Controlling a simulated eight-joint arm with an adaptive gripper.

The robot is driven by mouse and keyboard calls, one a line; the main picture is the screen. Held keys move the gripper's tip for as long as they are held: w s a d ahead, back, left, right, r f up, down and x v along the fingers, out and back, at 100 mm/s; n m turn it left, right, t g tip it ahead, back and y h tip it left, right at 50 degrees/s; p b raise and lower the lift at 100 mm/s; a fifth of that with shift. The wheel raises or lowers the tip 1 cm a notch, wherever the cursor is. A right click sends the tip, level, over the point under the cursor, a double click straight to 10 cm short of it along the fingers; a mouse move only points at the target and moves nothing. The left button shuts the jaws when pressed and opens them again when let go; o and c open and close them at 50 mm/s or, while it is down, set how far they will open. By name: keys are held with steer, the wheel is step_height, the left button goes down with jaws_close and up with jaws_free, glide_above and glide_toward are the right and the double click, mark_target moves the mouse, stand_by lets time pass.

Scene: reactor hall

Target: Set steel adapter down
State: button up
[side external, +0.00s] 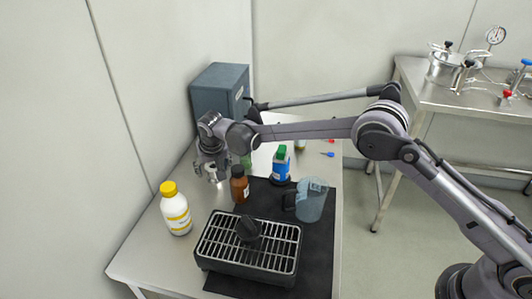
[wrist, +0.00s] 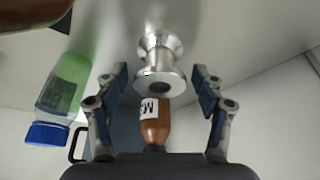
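The steel adapter (wrist: 160,68) is a shiny spool shape with two flanges. In the wrist view it sits between the two fingers of my gripper (wrist: 160,75), with a visible gap on each side. The fingers are apart and do not touch it. In the side view my gripper (side external: 212,168) is low over the back left of the table, and the adapter (side external: 214,176) shows as a small silver piece at the fingers. It appears to stand on the tabletop, but its lower contact is hard to make out.
A brown bottle (side external: 239,185) stands close to the right of my gripper. A yellow-capped white bottle (side external: 176,212) is in front, left. A grey box (side external: 218,92) is behind.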

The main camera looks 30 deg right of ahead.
steer(key=shift+r, duration=0.1)
steer(key=d+v, duration=0.1)
steer(key=v, duration=1.1)
steer(key=s+d+r+n, duration=0.1)
steer(key=s+d+r, duration=1)
steer(key=s+d, duration=0.25)
steer(key=s+d+f+t, duration=0.1)
steer(key=s+d+f, duration=0.1)
steer(key=s, duration=0.4)
steer(key=s+d+f, duration=0.2)
steer(key=s+d, duration=0.2)
steer(key=s, duration=0.2)
steer(key=s+d+f+n+t, duration=0.1)
steer(key=s+d+f, duration=0.1)
steer(key=s, duration=0.5)
steer(key=shift+d+t+y, duration=0.3)
steer(key=shift+d+y, duration=0.1)
steer(key=shift+d, duration=0.5)
